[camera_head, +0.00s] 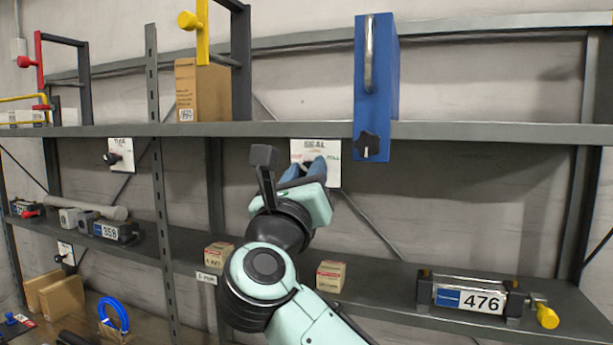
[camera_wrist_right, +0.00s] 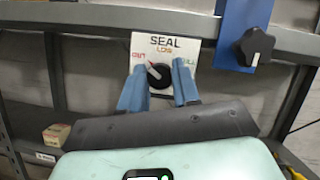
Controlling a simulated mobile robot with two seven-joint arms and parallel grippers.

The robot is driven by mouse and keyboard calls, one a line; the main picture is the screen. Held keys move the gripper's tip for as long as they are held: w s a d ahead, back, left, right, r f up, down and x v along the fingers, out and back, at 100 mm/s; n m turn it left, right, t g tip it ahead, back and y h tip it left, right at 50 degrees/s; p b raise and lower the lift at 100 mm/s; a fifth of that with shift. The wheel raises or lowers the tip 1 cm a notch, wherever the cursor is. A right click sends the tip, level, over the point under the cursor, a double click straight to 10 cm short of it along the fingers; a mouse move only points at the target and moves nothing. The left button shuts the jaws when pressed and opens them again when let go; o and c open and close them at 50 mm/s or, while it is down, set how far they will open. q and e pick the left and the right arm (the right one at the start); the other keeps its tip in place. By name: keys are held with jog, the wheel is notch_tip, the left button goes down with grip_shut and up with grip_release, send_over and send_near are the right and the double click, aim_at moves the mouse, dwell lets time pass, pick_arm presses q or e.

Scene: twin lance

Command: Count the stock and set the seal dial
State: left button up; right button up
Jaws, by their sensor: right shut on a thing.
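The SEAL plate (camera_head: 331,170) hangs below the upper shelf; in the right wrist view (camera_wrist_right: 172,42) it bears a red word at left, LOW on top and a green word at right. Its black dial knob (camera_wrist_right: 160,78) has a pale pointer leaning to the upper left. My right gripper (camera_head: 304,168) reaches the plate; its blue fingers (camera_wrist_right: 160,88) are shut on the knob from both sides and partly cover the side words. Two small cartons, one left (camera_head: 218,255) and one right (camera_head: 331,276), stand apart on the middle shelf. My left gripper is not in view.
A blue panel (camera_head: 372,95) with a handle and black star knob (camera_head: 368,145) hangs right of the plate. A TUBE dial plate (camera_head: 121,154) is at left. A unit marked 476 (camera_head: 476,299) sits at right on the middle shelf. A larger carton (camera_head: 203,92) stands above.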

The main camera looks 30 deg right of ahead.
jog(key=m+g+h, duration=0.1)
jog(key=m, duration=0.1)
jog(key=m+g, duration=0.1)
jog(key=m, duration=0.2)
jog(key=m+g+h, duration=0.1)
jog(key=m, duration=0.1)
jog(key=shift+w+m+h+b, duration=0.1)
jog(key=shift+m+h+b, duration=0.2)
jog(key=shift+b, duration=0.05)
jog(key=m, duration=0.2)
jog(key=m+g+h, duration=0.1)
jog(key=shift+a+r+m+g, duration=0.1)
jog(key=shift+m+g, duration=0.2)
jog(key=shift+m, duration=0.1)
pick_arm(q)
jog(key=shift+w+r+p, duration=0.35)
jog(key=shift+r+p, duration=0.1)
jog(key=shift+p, duration=0.25)
pick_arm(e)
jog(key=shift+m+g+h, duration=0.3)
jog(key=shift+m+g, duration=0.9)
jog(key=shift+m, duration=0.9)
jog(key=o, duration=1.1)
jog(key=shift+c, duration=0.2)
jog(key=shift+a, duration=0.1)
